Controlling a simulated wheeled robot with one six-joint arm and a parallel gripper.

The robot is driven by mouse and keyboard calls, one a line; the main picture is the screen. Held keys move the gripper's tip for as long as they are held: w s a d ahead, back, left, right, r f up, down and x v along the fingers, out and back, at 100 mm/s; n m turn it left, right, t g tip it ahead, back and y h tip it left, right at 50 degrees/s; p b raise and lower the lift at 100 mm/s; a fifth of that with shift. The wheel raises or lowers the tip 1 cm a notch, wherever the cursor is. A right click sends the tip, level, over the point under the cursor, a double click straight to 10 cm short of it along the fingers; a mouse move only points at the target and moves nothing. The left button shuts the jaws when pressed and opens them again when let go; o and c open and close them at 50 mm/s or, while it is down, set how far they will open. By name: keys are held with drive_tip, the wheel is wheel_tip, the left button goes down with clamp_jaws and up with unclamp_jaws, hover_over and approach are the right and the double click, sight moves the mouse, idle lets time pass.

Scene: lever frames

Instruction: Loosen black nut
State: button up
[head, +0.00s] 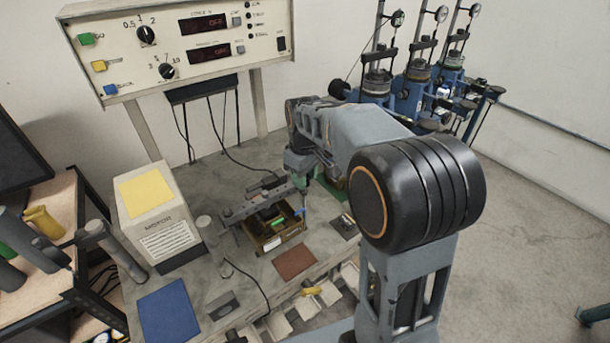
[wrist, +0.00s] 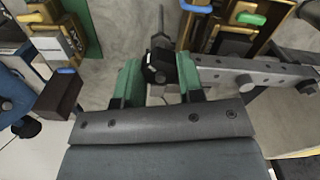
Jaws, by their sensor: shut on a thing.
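The black nut (wrist: 157,70) sits in the middle of the wrist view, on a thin dark rod that runs up from it. My gripper (wrist: 160,78) has two green fingers, one on each side of the nut, and is shut on it. A grey bar with bolts (wrist: 250,77) runs right from beside the right finger. In the head view my gripper (head: 302,178) is partly hidden by my own arm, above the grey bench. The grey bar (head: 254,204) also shows there. The nut cannot be made out in the head view.
An open wooden box (head: 268,243) with small coloured parts stands below the bar. A brown mat (head: 295,261) and a blue mat (head: 168,310) lie nearer the front. A beige box (head: 160,225) stands at left, and a control panel (head: 185,45) rises behind the bench.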

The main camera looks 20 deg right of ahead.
drive_tip(key=o, duration=0.9)
drive_tip(key=shift+o, duration=0.2)
wheel_tip(320, 180, up, 14)
drive_tip(key=shift+w+f, duration=0.1)
idle(0.4)
wheel_tip(320, 180, down, 7)
drive_tip(key=s+m+t, duration=0.2)
drive_tip(key=m, duration=0.2)
drive_tip(key=s+f+m+t, duration=0.1)
drive_tip(key=s+f, duration=0.1)
drive_tip(key=s, duration=0.5)
drive_tip(key=s+f+m+t, duration=0.1)
drive_tip(key=s+f, duration=0.2)
drive_tip(key=s, duration=0.5)
drive_tip(key=shift+d+f+m, duration=0.2)
drive_tip(key=shift+f+m, duration=0.05)
drive_tip(key=shift+m, duration=0.15)
